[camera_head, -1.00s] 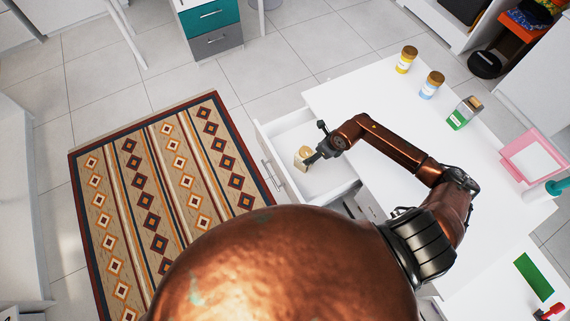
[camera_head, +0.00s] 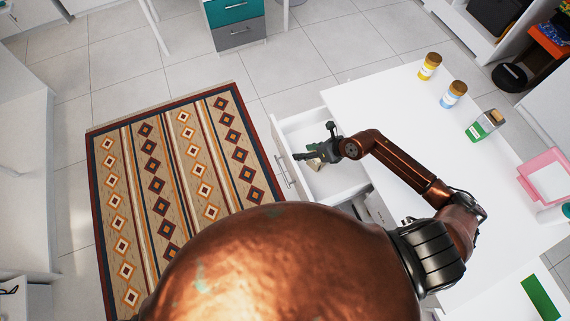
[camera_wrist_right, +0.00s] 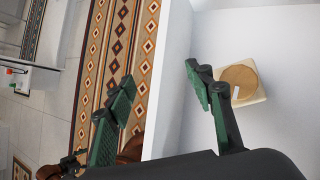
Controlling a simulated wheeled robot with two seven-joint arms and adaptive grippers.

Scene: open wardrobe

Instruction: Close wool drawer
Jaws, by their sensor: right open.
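The white drawer (camera_head: 341,181) is pulled out from the left side of the white table unit. Its front panel (camera_head: 283,160) has a metal handle on the outside. My right gripper (camera_head: 313,143) is open above the drawer near that panel. In the right wrist view, the fingers of the gripper (camera_wrist_right: 170,92) are spread apart, with the white front panel (camera_wrist_right: 166,80) showing between them; I cannot tell whether they touch it. A jar with a round wooden lid (camera_wrist_right: 240,78) stands inside the drawer; the arm partly hides it in the head view. My left gripper is out of view.
A yellow jar (camera_head: 429,67), a blue jar (camera_head: 453,94) and a green container (camera_head: 483,126) stand on the tabletop (camera_head: 400,120). A pink frame (camera_head: 547,178) lies further right. A patterned rug (camera_head: 180,190) covers the floor left of the drawer.

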